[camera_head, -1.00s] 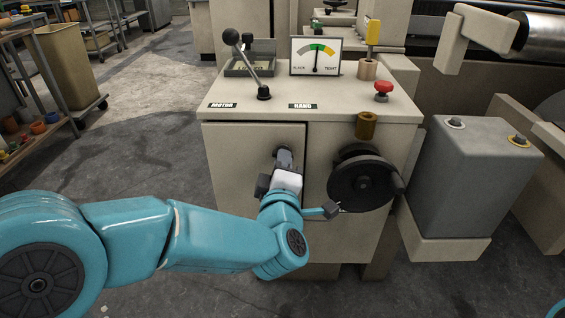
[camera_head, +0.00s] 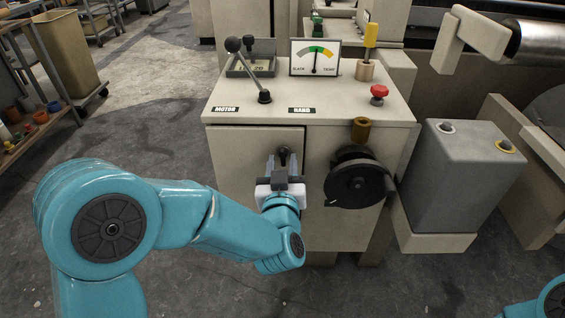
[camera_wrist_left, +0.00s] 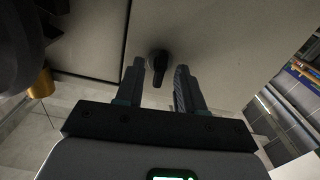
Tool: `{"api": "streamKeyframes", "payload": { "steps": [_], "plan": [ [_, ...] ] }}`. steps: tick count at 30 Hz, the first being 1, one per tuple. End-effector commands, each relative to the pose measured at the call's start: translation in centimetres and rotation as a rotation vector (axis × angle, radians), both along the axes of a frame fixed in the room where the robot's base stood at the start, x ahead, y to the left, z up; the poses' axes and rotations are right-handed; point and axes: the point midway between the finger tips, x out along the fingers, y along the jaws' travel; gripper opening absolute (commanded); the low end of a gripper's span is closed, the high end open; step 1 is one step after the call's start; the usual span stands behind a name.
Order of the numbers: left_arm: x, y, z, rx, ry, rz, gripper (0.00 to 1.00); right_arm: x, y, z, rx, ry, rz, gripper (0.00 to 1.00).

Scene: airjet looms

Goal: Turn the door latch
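The door latch (camera_head: 284,155) is a small dark handle on the beige cabinet door (camera_head: 235,158), below the HAND label. In the left wrist view the latch (camera_wrist_left: 158,66) hangs from a round boss and points toward my gripper. My left gripper (camera_head: 283,165) is in front of the door. Its two fingers are apart, one on each side of the latch; the gripper also shows in the left wrist view (camera_wrist_left: 159,72). Gaps show between the latch and both fingers. Part of the latch is hidden by the gripper in the head view. My right gripper is not in view.
A black handwheel (camera_head: 352,184) sticks out just right of the door, with a brass cylinder (camera_head: 361,130) above it. A lever (camera_head: 250,70), gauge (camera_head: 315,58) and red button (camera_head: 378,93) are on the cabinet top. A grey box (camera_head: 455,180) stands at right.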

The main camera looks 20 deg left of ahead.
Motion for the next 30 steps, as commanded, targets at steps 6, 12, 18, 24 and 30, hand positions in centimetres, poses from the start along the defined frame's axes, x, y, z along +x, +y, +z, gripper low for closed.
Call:
{"api": "streamKeyframes", "payload": {
  "steps": [6,12,18,24,30],
  "plan": [
    [-0.9,-0.3,-0.1,-0.003,-0.001,-0.001,0.38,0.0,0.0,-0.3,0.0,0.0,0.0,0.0],
    [-3.1,-1.0,0.0,-0.003,-0.002,-0.003,0.38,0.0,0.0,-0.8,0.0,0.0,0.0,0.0],
    [-5.1,-1.5,0.0,-0.004,-0.001,-0.001,0.38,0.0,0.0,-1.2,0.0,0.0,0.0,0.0],
    [-5.8,-1.6,0.0,-0.003,-0.001,0.001,0.38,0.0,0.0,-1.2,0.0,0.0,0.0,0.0],
    [-5.8,-1.6,0.0,-0.003,-0.001,0.001,0.38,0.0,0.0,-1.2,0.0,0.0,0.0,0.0]
  ]
}}
